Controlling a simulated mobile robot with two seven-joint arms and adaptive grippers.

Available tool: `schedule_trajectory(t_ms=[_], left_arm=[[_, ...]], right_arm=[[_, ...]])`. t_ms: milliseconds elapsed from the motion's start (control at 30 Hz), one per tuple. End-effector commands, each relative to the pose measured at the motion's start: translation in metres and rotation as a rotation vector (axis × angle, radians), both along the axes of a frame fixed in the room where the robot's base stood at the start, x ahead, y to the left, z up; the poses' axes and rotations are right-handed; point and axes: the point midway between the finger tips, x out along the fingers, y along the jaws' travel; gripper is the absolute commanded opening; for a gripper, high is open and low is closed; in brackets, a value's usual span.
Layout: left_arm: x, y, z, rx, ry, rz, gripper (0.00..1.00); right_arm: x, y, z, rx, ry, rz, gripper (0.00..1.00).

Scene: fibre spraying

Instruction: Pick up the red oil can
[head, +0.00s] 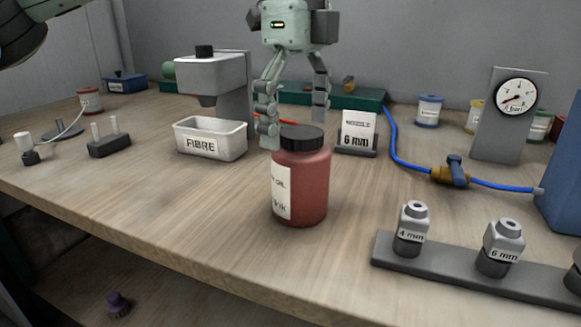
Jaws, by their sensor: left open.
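The red oil can (312,190) is a red cylinder with a dark screw cap (302,137) and a pale, partly turned-away label reading "OIL". It stands upright on the wooden bench near the middle of the head view. My left gripper (294,126) points down just above and behind the can's cap as seen here. Its two fingers are apart with nothing between them. The left finger's tip shows beside the cap's left edge, and whether it touches I cannot tell. My right gripper is not in view.
A white FIBRE tray (211,142) stands left of the can, under a grey dispenser (214,73). A "6 mm" card holder (357,135) stands close behind right. A nozzle rack (470,267) lies front right. A blue hose (397,150) with a valve (452,174) runs right.

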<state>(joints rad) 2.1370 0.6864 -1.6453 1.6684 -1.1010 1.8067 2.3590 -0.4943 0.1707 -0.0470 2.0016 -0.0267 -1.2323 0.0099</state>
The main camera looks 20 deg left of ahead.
Motion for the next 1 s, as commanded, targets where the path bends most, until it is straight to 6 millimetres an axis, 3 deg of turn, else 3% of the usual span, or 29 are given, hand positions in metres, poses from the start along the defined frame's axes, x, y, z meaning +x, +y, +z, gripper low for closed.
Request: schedule_trajectory(t_ms=[333,533,867,1000], left_arm=[[-0.002,-0.002,-0.039,0.003,0.001,0.000,0.95],[-0.003,-0.003,-0.068,0.001,0.002,0.001,0.95],[-0.003,-0.004,-0.076,0.000,0.001,0.001,0.95],[-0.003,-0.004,-0.076,0.000,0.001,0.000,0.78]], right_arm=[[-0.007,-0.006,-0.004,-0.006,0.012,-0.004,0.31],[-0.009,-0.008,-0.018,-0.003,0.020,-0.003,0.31],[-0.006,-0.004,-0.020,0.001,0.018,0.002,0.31],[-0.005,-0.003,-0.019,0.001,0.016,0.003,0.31]])
